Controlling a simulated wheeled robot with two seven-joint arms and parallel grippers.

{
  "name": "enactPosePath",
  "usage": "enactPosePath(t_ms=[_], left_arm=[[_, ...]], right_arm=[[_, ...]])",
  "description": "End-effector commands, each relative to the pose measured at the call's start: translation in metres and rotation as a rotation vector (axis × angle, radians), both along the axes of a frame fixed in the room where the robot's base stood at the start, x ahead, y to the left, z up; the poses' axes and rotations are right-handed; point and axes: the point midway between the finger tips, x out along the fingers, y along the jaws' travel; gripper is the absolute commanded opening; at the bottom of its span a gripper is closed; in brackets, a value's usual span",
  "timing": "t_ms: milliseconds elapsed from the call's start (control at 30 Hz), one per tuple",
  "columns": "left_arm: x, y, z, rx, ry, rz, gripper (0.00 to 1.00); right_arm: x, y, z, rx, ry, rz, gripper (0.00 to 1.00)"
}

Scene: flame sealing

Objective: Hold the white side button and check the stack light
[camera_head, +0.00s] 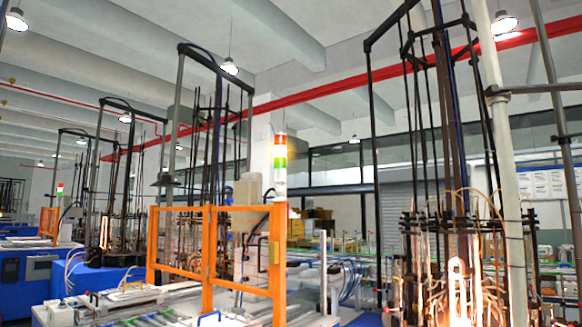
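The stack light (280,163) stands upright on top of the orange frame's right post, near the middle of the view. Its top section is orange-red, and a green section sits below it. Pale whitish sections make up the lower part. The orange and green sections both look bright; I cannot tell for sure which are lit. I cannot make out the white side button. Neither of my grippers is in view.
An orange guard frame (210,245) stands in front of a glass-working machine. A machine with glowing glass tubes (458,270) and dark rods stands close at the right. Blue machine bases (105,277) line the left. A red pipe (330,86) runs overhead.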

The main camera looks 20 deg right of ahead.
Motion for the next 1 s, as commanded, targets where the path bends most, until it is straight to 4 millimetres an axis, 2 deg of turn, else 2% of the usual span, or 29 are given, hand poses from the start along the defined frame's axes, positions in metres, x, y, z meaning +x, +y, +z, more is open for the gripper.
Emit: enactPosePath(t_ms=[200,400,433,1000], left_arm=[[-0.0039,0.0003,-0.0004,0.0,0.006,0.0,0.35],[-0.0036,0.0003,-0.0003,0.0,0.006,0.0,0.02],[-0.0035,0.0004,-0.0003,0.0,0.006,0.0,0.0],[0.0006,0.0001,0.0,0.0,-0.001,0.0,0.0]], right_arm=[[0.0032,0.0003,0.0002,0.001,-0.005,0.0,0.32],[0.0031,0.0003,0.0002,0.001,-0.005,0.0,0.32],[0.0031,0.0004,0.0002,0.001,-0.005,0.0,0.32],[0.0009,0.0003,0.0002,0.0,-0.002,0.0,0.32]])
